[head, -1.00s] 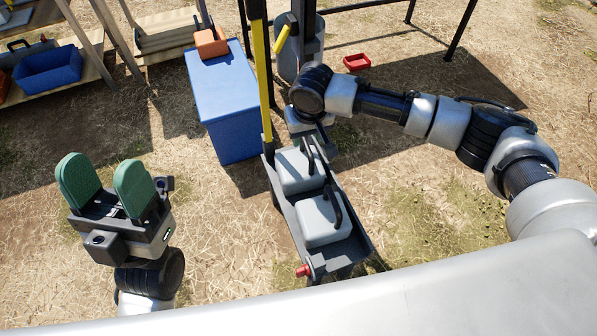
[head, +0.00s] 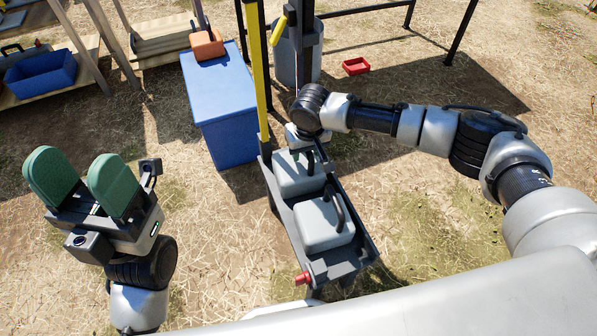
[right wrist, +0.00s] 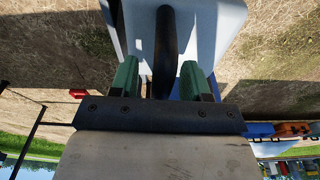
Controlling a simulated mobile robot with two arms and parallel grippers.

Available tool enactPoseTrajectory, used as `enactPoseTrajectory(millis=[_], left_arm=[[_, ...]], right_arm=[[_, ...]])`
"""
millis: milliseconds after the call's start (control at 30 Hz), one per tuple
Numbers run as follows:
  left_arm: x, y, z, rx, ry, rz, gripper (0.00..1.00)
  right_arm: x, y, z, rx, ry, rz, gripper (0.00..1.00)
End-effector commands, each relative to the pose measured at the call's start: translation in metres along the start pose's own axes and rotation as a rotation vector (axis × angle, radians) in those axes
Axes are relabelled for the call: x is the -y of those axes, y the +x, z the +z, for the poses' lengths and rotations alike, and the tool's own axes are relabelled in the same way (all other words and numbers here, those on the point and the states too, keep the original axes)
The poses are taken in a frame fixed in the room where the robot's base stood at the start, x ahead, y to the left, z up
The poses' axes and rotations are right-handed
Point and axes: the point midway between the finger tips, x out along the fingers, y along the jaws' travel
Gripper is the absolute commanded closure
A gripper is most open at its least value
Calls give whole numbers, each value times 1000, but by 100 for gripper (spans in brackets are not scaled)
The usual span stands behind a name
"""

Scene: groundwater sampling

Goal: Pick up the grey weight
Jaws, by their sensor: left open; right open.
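Two grey weights with dark handles sit in a narrow grey tray (head: 363,262) in the head view. The far weight (head: 298,178) is by the yellow post; the near weight (head: 325,224) is closer to me. My right arm reaches in from the right, its wrist above the far weight, hiding most of the gripper. In the right wrist view my right gripper (right wrist: 160,66) is open, with green fingers on either side of a dark handle (right wrist: 165,45) of a grey weight (right wrist: 205,22). Contact cannot be told. My left gripper (head: 82,182) is open and empty over the ground at left.
A blue box (head: 222,105) stands behind the tray with an orange item (head: 207,45) on top. A yellow post (head: 256,75) rises at the tray's far end. A red tray (head: 356,66) lies on the ground behind. Dry grass at right is free.

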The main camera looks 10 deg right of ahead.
Motion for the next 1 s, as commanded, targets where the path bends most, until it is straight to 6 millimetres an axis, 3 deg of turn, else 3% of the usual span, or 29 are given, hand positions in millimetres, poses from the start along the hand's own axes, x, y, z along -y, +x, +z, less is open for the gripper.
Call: enactPoseTrajectory(millis=[67, 400, 1000], left_arm=[[0, 0, 0, 1, 0, 0, 43], [0, 0, 0, 0, 0, 0, 43], [0, 0, 0, 0, -1, -1, 43]], right_arm=[[0, -1, 0, 0, 0, 0, 53], [0, -1, 0, 0, 0, 0, 100], [0, 0, 0, 0, 0, 0, 100]])
